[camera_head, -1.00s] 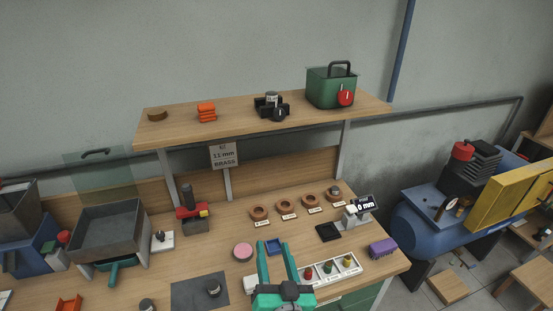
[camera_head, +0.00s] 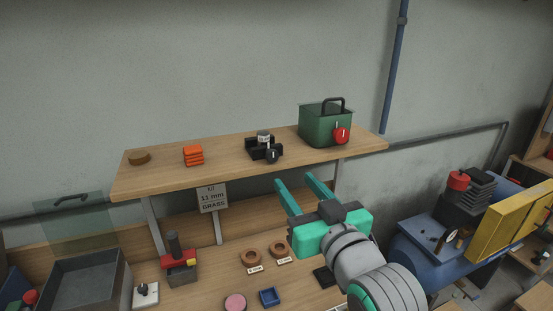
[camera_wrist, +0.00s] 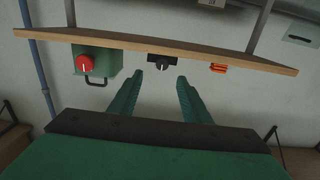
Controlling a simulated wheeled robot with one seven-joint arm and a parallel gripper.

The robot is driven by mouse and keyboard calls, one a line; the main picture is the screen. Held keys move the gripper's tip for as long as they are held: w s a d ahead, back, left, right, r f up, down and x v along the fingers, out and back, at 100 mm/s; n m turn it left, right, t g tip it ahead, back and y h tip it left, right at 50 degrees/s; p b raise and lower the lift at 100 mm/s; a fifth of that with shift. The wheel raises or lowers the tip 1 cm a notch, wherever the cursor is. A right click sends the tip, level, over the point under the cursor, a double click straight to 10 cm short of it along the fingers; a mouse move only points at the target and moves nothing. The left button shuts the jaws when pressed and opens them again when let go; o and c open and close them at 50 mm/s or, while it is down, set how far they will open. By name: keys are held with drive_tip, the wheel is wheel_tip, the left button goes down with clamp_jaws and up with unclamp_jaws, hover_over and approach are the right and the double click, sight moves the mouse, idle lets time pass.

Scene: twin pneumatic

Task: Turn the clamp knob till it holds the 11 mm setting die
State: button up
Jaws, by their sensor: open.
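The black clamp (camera_head: 256,152) stands on the raised wooden shelf, with its round black knob (camera_head: 272,156) on the front. A grey cylindrical piece (camera_head: 263,136) sits upright in it; I cannot read any size on it. My gripper (camera_head: 294,182) is open and empty, in front of and below the shelf edge, apart from the knob. In the wrist view my two teal fingers (camera_wrist: 156,88) point toward the shelf. The clamp with its knob (camera_wrist: 162,64) shows just beyond them, between the fingertips.
A green box with a red knob (camera_head: 341,135) stands right of the clamp on the shelf (camera_head: 224,166).

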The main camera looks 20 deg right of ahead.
sight(273, 158)
drive_tip(key=w, duration=0.6)
drive_tip(key=w+a, duration=0.1)
drive_tip(key=w, duration=0.1)
drive_tip(key=shift+w+r, duration=0.1)
drive_tip(key=shift+w, duration=1.2)
